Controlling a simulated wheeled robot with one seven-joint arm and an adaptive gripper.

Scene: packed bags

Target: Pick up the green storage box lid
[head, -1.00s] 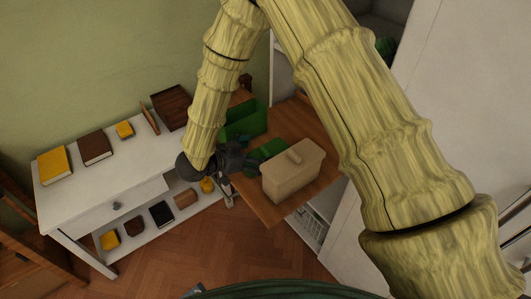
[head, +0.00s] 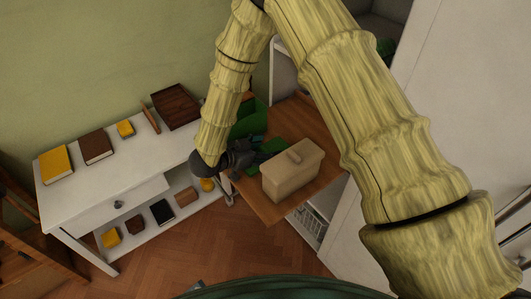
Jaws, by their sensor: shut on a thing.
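The green storage box lid (head: 274,146) shows as a small dark green patch on the wooden table, behind the beige box. My gripper (head: 256,156) is at its left side, with its dark fingers against it. The gripper is shut on the lid; the fingertips are small and partly hidden by the beige box. A green open storage box (head: 254,117) stands behind the lid, partly covered by my arm. I cannot tell whether the lid is clear of the table.
A beige lidded box (head: 293,170) stands close in front of my gripper on the wooden table (head: 270,211). A white console (head: 113,180) with books and a brown tray (head: 176,106) is at left. A white door or panel (head: 460,100) is at right. Open floor lies in front.

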